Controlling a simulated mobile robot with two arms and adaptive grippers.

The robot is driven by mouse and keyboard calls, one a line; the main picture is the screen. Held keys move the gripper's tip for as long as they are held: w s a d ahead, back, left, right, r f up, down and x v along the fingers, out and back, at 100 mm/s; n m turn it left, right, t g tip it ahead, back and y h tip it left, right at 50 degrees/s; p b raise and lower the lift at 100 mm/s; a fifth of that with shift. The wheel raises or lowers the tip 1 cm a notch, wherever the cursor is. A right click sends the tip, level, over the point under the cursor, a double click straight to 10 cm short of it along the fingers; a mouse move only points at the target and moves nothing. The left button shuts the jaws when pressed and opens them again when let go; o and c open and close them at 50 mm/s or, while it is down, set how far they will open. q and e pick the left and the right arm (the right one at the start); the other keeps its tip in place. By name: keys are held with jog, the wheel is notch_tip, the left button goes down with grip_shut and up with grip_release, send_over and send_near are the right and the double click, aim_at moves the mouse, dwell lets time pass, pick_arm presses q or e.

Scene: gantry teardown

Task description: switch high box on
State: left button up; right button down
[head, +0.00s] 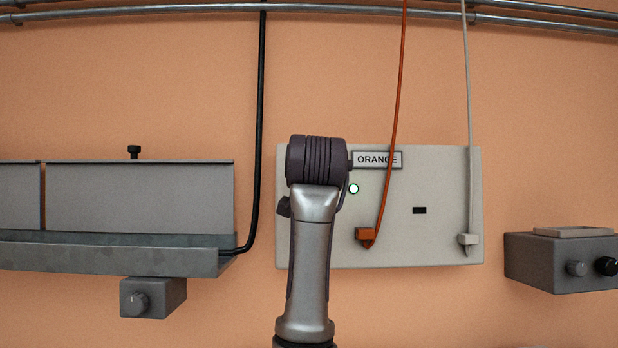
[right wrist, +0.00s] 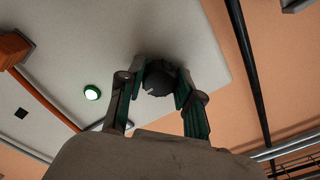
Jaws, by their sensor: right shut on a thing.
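The high box is a pale grey wall box (head: 450,180) with an "ORANGE" label (head: 377,159) in the head view. Its small round lamp (head: 353,188) glows white with a green rim; the lamp also glows in the right wrist view (right wrist: 92,92). In the right wrist view my right gripper (right wrist: 160,88) is shut on a dark round knob (right wrist: 158,76) near the edge of the box. The knob's turn mark cannot be read. My left gripper is not in view.
An orange cable ends in an orange plug (head: 365,234) and a white cable in a pale plug (head: 468,240), both on the box. A black cable (head: 261,120) hangs left of it. Grey boxes with knobs (head: 153,297) (head: 560,262) flank it. Pipes (head: 200,8) run above.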

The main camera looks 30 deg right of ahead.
dwell(0.4)
jog(key=c, duration=0.8)
grip_release()
jog(key=shift+o, duration=0.2)
jog(key=shift+s, duration=0.1)
jog(key=v, duration=1.2)
